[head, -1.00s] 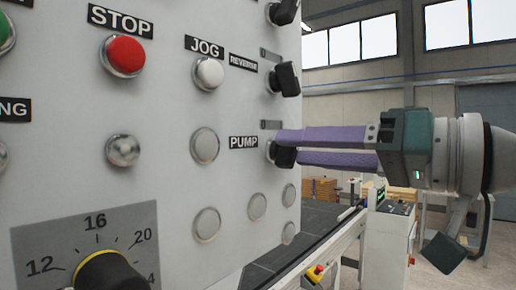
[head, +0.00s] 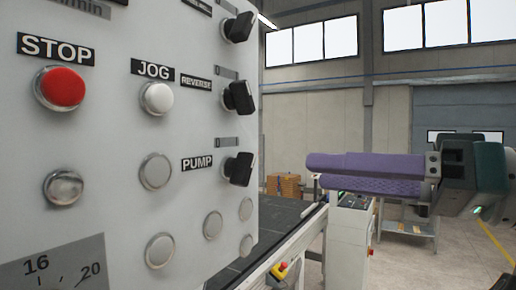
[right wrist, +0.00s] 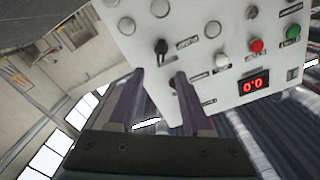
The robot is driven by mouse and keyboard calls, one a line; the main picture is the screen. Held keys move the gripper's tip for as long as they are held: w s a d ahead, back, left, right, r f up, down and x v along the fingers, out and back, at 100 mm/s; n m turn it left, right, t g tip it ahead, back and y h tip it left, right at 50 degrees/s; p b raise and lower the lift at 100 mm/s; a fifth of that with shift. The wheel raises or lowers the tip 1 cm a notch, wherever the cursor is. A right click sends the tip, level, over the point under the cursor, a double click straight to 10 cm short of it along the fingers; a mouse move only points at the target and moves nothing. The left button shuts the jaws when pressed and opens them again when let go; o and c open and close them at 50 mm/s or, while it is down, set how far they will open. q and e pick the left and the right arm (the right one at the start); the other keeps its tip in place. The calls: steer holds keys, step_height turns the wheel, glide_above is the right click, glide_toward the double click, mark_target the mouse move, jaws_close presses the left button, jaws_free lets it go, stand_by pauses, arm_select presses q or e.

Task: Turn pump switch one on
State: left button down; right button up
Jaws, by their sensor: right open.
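The pump switch (head: 238,168) is a black rotary knob on the grey control panel (head: 110,240), right of the PUMP label (head: 197,163). Its handle looks roughly upright; I cannot tell whether it is on. My right gripper (head: 314,172), with two purple fingers, is open and empty. It is to the right of the switch, apart from it. In the right wrist view the pump switch (right wrist: 161,47) shows just beyond the gap between the open fingertips (right wrist: 159,73). My left gripper is not in view.
A similar black knob beside REVERSE (head: 238,97) is above the pump switch, with another knob (head: 239,27) higher up. The red STOP button (head: 62,88) and white JOG button (head: 157,98) are to the left. A conveyor (head: 275,235) runs below; open air lies right of the panel.

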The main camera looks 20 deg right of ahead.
steer(key=shift+s+d+p, duration=0.3)
steer(key=shift+s+p, duration=0.15)
steer(key=shift+p, duration=0.05)
steer(key=s+a+f+n+g+h, duration=0.1)
steer(key=s+f+g+h, duration=0.2)
steer(key=f, duration=0.6)
steer(key=s+a+f+g+h, duration=0.15)
steer(key=s+f+h, duration=0.25)
steer(key=f, duration=0.6)
steer(key=s+f+g+h, duration=0.3)
steer(key=s+f+g, duration=0.2)
steer(key=s, duration=0.5)
steer(key=shift+s+d+g+h, duration=0.3)
steer(key=shift+d+g+h, duration=0.1)
steer(key=shift+g, duration=0.15)
